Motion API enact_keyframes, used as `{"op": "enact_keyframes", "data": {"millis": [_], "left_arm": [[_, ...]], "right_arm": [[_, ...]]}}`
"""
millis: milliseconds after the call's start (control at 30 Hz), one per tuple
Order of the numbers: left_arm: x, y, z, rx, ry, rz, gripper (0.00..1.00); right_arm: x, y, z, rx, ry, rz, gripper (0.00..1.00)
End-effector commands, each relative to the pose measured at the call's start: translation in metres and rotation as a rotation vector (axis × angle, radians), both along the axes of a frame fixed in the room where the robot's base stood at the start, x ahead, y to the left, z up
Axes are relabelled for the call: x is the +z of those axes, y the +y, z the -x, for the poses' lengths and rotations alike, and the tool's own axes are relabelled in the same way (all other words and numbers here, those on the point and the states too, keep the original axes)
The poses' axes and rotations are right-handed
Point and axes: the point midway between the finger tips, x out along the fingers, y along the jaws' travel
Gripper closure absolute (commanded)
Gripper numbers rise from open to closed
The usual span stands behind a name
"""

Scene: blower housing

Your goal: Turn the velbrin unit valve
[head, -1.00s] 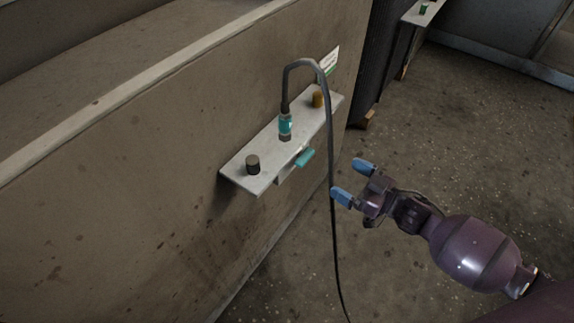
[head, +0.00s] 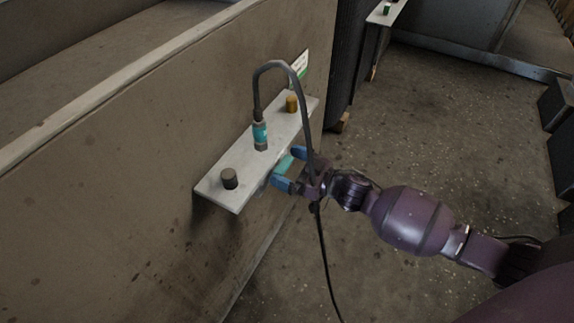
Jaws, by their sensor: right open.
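A teal valve handle (head: 284,166) sticks out under the front edge of a pale metal shelf plate (head: 212,190) on the wall. My right gripper (head: 287,170) is open, with its blue fingertips on either side of the handle. Whether the fingers touch it I cannot tell. Part of the handle is hidden by the fingers. A teal-banded connector (head: 260,134) stands upright on the plate, with a dark hose (head: 275,65) looping from its top and down past my right gripper. My left gripper is not in view.
A dark knob (head: 229,178) and an amber knob (head: 291,104) stand on the plate. A white and green label (head: 300,67) is on the wall (head: 110,210) behind. A second plate (head: 387,12) is at the upper right. The floor at the right is largely clear.

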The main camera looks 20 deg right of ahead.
Motion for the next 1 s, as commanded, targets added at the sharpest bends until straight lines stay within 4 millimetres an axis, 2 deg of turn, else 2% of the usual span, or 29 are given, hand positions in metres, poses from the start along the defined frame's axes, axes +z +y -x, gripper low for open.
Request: {"op": "enact_keyframes", "data": {"millis": [367, 600, 700, 1000], "left_arm": [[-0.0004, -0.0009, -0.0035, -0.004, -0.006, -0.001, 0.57], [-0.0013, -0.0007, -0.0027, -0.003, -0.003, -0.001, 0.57], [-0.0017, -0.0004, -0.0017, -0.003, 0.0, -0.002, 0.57], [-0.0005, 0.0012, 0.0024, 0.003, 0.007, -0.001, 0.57]], "right_arm": [[0.0001, 0.0026, -0.003, 0.0, -0.001, 0.001, 0.02], [0.0, 0.0025, -0.0029, 0.0, -0.001, 0.001, 0.39], [0.0, 0.0026, -0.0028, 0.0, -0.001, 0.001, 0.51], [0.0012, 0.0025, -0.003, -0.001, -0.028, 0.034, 0.51]]}}
